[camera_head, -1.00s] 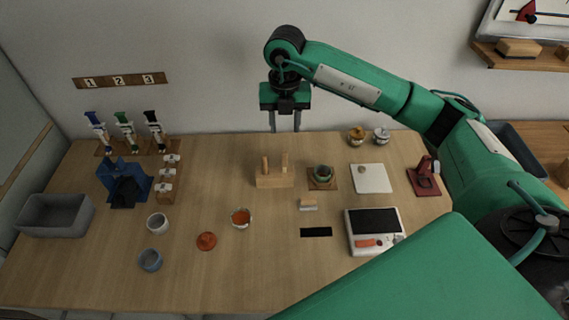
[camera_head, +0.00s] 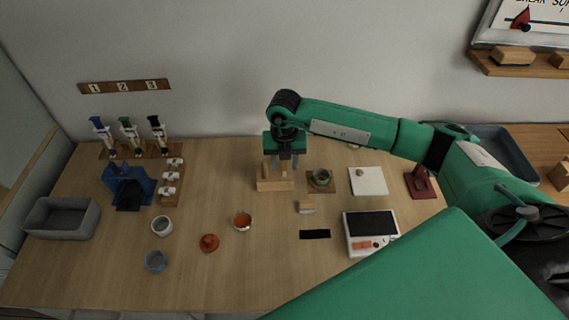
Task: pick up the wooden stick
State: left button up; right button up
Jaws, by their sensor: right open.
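A wooden block stand (camera_head: 275,184) sits near the back middle of the table. One upright wooden stick (camera_head: 265,170) shows at its left side. A second stick at its right side, clear earlier, is now mostly hidden by the fingers. My right gripper (camera_head: 285,162) points down over the right part of the stand. Its two fingers are apart, around or just in front of the second stick; I cannot tell whether they touch it. My left gripper is not in view.
A green cup on a brown coaster (camera_head: 321,180) and a white board (camera_head: 368,181) stand right of the stand. A white scale (camera_head: 371,233) is at front right. Small cups (camera_head: 162,226) and a grey bin (camera_head: 62,218) are left.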

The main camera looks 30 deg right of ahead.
grip_shut()
